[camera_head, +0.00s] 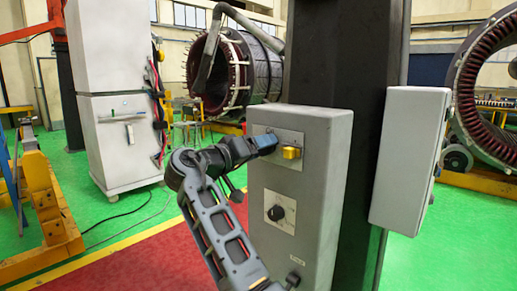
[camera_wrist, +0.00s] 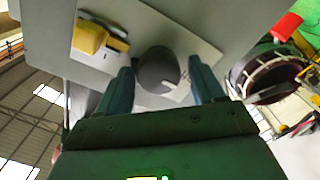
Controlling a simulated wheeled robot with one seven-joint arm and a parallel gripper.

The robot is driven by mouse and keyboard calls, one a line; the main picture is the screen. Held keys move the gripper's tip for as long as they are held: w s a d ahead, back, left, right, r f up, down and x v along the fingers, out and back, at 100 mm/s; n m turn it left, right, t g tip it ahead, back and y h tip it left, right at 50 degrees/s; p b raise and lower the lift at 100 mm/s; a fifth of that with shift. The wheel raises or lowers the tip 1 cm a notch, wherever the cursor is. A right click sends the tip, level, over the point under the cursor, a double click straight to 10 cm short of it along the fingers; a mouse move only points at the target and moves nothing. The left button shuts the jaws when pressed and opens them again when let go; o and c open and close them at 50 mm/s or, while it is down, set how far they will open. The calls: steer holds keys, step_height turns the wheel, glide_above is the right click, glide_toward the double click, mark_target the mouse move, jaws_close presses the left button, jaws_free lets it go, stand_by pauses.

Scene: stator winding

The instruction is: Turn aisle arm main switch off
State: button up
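A grey control box (camera_head: 328,175) is fixed to a dark column. Its upper plate (camera_head: 299,136) carries a yellow switch handle (camera_head: 291,152); the handle also shows at upper left in the wrist view (camera_wrist: 90,38). A round dark knob (camera_wrist: 158,70) with a pale pointer mark sits on the same plate in the wrist view. My gripper (camera_head: 268,143) is at this plate, left of the yellow handle, and hides the knob in the head view. In the wrist view my gripper (camera_wrist: 160,78) is open, one finger on each side of the knob, with small gaps. Which control is the main switch cannot be told.
A black knob (camera_head: 276,213) on a lower plate and a small dark knob (camera_head: 293,279) are on the box's front. A second grey box (camera_head: 408,155) is right of the column. A white cabinet (camera_head: 126,142) and yellow frame (camera_head: 45,205) stand left.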

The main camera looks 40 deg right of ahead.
steer(key=shift+o, duration=0.4)
steer(key=shift+a, duration=0.1)
steer(key=a+b, duration=0.2)
steer(key=a, duration=0.5)
steer(key=shift+s+a, duration=0.15)
steer(key=shift+a, duration=0.15)
